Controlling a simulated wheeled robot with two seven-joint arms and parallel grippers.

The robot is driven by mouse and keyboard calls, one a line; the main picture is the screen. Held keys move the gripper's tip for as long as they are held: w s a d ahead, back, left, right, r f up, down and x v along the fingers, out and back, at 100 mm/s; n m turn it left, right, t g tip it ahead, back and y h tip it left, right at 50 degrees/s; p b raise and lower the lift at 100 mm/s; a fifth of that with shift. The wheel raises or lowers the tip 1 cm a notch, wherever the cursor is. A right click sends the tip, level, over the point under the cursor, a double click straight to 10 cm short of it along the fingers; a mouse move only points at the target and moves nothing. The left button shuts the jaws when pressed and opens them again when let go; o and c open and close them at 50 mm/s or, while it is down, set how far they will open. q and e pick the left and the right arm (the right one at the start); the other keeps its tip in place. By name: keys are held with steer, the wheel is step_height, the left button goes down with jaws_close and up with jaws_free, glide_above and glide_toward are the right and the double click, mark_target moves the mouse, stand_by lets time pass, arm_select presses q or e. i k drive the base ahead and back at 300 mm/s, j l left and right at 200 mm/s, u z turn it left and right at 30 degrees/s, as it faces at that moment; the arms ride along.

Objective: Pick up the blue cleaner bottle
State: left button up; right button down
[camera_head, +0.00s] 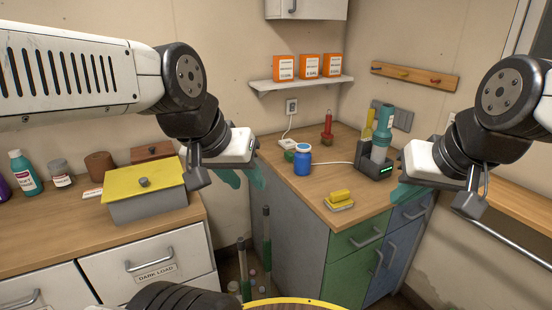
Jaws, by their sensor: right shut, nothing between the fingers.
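My right gripper (405,192) is shut and empty, at the right by the counter's edge. Neither gripper touches a bottle.
A teal device (382,130) stands in a dark charging dock (374,162) near my right gripper. A yellow sponge (340,195) lies on the counter's front. A grey box (146,203) with a yellow lid stands on the left counter. Orange boxes (309,66) sit on a wall shelf.

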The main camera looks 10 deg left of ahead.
mark_target(302, 158)
steer(key=u, duration=0.75)
steer(key=i+l+u, duration=0.1)
steer(key=l+u, duration=0.9)
steer(key=u, duration=0.15)
steer(key=l+u, duration=0.1)
steer(key=l, duration=0.6)
steer(key=k+l+u, duration=0.1)
steer(key=l, duration=0.6)
steer(key=k, duration=0.05)
